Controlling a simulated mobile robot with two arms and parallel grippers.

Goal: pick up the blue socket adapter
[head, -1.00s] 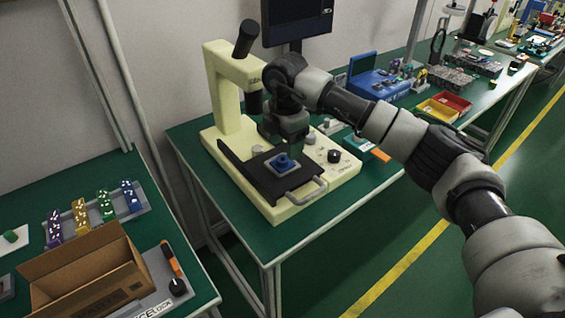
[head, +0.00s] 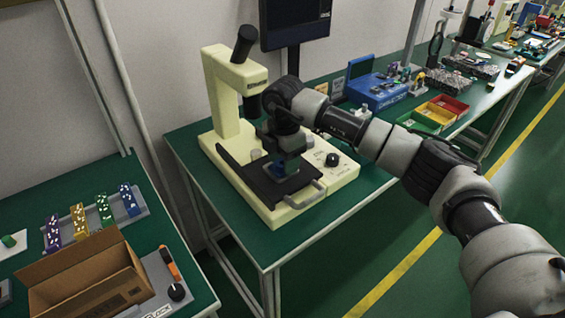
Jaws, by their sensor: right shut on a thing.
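The blue socket adapter (head: 280,169) is on the dark plate (head: 255,181) of the cream microscope-like machine (head: 226,103), mostly hidden by my right gripper. My right gripper (head: 285,163) comes down over it from above and is shut on it. Whether the adapter is clear of the plate cannot be told. My left gripper is not in view.
An open cardboard box (head: 92,278) and a rack of coloured blocks (head: 128,205) are on the left table. A blue case (head: 376,92) and a red bin (head: 449,108) are farther back. The machine's post and eyepiece rise close behind my right gripper.

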